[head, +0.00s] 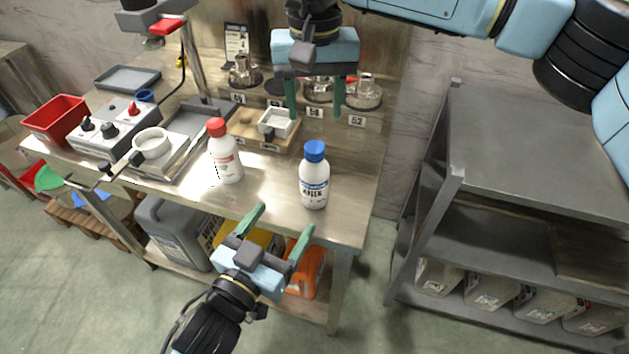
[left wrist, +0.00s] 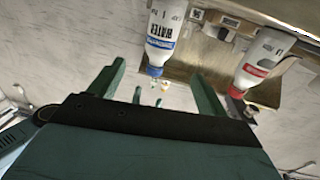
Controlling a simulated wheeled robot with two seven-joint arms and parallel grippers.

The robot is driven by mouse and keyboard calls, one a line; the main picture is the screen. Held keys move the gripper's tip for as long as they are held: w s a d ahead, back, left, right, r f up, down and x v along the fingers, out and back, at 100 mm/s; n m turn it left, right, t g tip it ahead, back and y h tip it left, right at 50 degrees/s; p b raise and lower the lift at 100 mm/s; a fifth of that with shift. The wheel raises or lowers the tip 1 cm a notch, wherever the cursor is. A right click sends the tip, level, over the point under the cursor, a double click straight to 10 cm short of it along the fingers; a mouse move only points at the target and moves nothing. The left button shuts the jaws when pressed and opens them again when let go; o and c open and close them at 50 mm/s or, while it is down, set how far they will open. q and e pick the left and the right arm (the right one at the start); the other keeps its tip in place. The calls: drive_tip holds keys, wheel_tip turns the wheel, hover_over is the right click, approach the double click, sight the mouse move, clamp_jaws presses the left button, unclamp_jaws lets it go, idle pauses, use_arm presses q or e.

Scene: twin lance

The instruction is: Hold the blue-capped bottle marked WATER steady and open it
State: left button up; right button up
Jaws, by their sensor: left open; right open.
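The white bottle with a blue cap (head: 314,182) stands upright near the front edge of the steel bench. Its label reads WATER in the left wrist view (left wrist: 165,30), where it appears upside down. My left gripper (head: 281,226) is open and empty, in front of the bench edge, short of the bottle and apart from it. My right gripper (head: 315,114) is open and empty, pointing down above the back of the bench, behind the bottle. A red-capped white bottle (head: 226,160) stands left of the blue-capped one and also shows in the left wrist view (left wrist: 262,62).
A small white dish (head: 275,123) on a wooden block sits behind the bottles. Numbered metal pieces line the back ledge. A control box (head: 110,127) and red bin (head: 56,119) are at left. A grey shelf rack (head: 540,150) stands to the right. The bench right of the blue-capped bottle is clear.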

sight(308, 183)
use_arm(q)
drive_tip(key=x, duration=1.3)
